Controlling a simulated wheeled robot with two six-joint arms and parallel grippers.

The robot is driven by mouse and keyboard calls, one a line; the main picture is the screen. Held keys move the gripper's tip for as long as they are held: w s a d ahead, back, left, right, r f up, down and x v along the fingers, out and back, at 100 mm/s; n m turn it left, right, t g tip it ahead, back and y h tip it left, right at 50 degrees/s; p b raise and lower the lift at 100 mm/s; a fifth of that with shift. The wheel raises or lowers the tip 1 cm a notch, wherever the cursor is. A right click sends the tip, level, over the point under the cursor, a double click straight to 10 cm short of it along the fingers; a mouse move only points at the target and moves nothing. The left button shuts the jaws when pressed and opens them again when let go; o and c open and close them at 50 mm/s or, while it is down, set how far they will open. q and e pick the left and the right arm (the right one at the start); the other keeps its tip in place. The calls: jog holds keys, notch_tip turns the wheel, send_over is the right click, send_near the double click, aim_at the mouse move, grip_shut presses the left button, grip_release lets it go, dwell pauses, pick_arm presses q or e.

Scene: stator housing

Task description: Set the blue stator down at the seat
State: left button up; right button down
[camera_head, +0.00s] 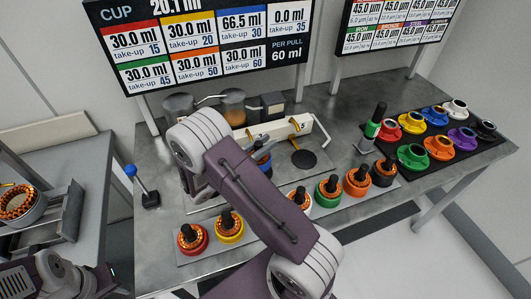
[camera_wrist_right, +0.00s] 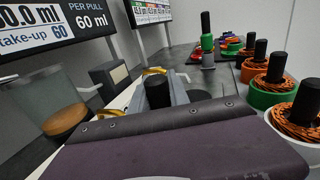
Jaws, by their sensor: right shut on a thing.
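The blue stator (camera_head: 265,168), with an orange winding and a black post, is by the white fixture, partly covered by my right arm in the head view. My right gripper (camera_head: 258,150) is shut on it; its fingers are mostly hidden. The right wrist view shows a black post (camera_wrist_right: 157,92) beyond the purple arm cover, between two yellow curved pieces; the stator's lower part is hidden there. I cannot tell whether the stator touches the surface below. A dark round disc (camera_head: 303,159) lies right of it; which place is the seat is unclear. My left gripper is out of view.
The white fixture (camera_head: 275,131) with yellow parts stands close behind. A front rack holds several stators, including a yellow one (camera_head: 230,229) and a green one (camera_head: 328,192). A green post (camera_head: 374,125) and a mat of coloured housings are right. A blue-knobbed lever (camera_head: 131,170) stands left.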

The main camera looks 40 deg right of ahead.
jog(key=shift+f, duration=2)
jog(key=shift+b, duration=0.3)
jog(key=c, duration=1.3)
grip_release()
jog(key=shift+f, duration=0.15)
jog(key=shift+o, duration=0.2)
jog(key=shift+r, duration=0.25)
jog(key=a, duration=0.8)
jog(key=s+a, duration=0.1)
jog(key=a, duration=0.3)
jog(key=shift+p, duration=0.3)
